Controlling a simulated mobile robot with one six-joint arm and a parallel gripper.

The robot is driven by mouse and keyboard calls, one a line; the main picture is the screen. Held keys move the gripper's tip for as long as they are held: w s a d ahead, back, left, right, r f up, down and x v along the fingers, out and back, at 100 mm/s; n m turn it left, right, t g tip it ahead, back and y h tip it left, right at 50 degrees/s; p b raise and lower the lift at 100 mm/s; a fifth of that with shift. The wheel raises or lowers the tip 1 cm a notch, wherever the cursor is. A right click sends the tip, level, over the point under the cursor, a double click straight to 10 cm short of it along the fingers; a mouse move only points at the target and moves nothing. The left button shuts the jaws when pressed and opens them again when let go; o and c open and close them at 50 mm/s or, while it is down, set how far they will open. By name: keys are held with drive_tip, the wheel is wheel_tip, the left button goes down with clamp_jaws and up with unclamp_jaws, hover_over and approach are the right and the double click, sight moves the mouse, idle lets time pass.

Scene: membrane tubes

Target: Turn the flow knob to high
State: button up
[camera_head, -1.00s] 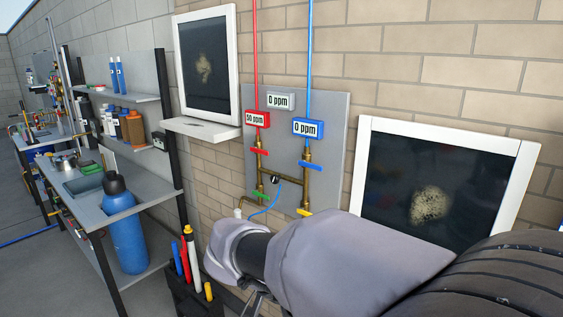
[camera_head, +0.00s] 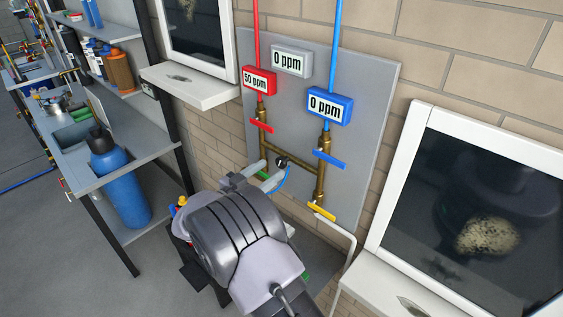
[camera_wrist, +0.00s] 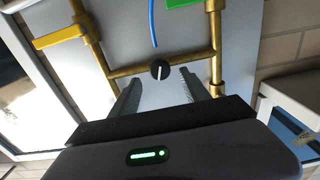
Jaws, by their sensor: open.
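The flow knob (camera_head: 282,162) is a small black round knob with a white mark, on the brass cross pipe of the grey wall panel. In the wrist view the knob (camera_wrist: 160,70) lies just beyond and between my two fingertips, and its white mark runs nearly upright in that picture. My gripper (camera_wrist: 160,84) is open, with nothing between its fingers. In the head view my gripper (camera_head: 260,176) points at the panel close to the knob, and part of the pipework behind my arm is hidden. I cannot tell whether the fingers touch the knob.
Red (camera_head: 262,126), blue (camera_head: 330,159) and yellow (camera_head: 321,211) valve handles sit around the pipes. A green handle (camera_wrist: 184,2) shows in the wrist view. A blue hose (camera_wrist: 153,22) runs near the knob. A red display (camera_head: 259,81) reads 50 ppm. White-framed windows flank the panel.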

sight(279, 163)
drive_tip(key=x, duration=0.6)
clamp_jaws()
